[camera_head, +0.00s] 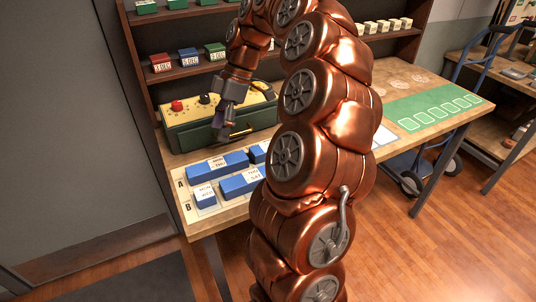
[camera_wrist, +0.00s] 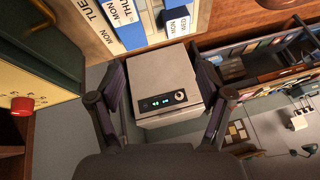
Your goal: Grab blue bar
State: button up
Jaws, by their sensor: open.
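Several blue bars with white labels lie on the light sheet on the wooden table: a long one at the back left (camera_head: 217,167), another long one (camera_head: 241,184), a short one at the front left (camera_head: 204,195), and one (camera_head: 258,152) partly hidden behind my arm. My gripper (camera_head: 225,132) hangs above the table, behind the bars and in front of the green box. Its jaws are open and empty, apart from the bars. In the wrist view my gripper (camera_wrist: 162,72) shows spread fingers, with blue bars (camera_wrist: 125,22) at the top edge beyond them.
The green box (camera_head: 215,128) with a yellow top and red knob (camera_head: 177,106) stands close behind my gripper. Shelves with red, blue and green blocks (camera_head: 189,57) rise behind it. A green card mat (camera_head: 432,107) lies at the table's right. My arm hides the table's middle.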

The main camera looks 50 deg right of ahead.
jog(key=shift+n+t, duration=0.6)
jog(key=d+f, duration=0.1)
jog(key=d, duration=0.3)
jog(key=d+f, duration=0.2)
jog(key=d, duration=0.1)
jog(key=d+f+b, duration=0.1)
jog(key=d, duration=0.3)
jog(key=shift+d+f, duration=0.25)
jog(key=shift+d, duration=0.05)
jog(key=shift+n+t+y, duration=0.3)
jog(key=shift+n+t, duration=0.1)
jog(key=s+d+f, duration=0.1)
jog(key=d, duration=0.1)
jog(key=s+d+f, duration=0.1)
jog(key=d, duration=0.2)
jog(key=s+d+f, duration=0.1)
jog(key=d, duration=0.1)
jog(key=shift+d+f+b, duration=0.15)
jog(key=shift+f+b, duration=0.05)
jog(key=shift+b, duration=0.15)
jog(key=shift+a+p+x, duration=0.25)
jog(key=shift+p+x, duration=0.4)
jog(key=shift+x, duration=2.55)
jog(key=shift+a+f, duration=0.25)
jog(key=shift+f, duration=0.2)
jog(key=c, duration=1.3)
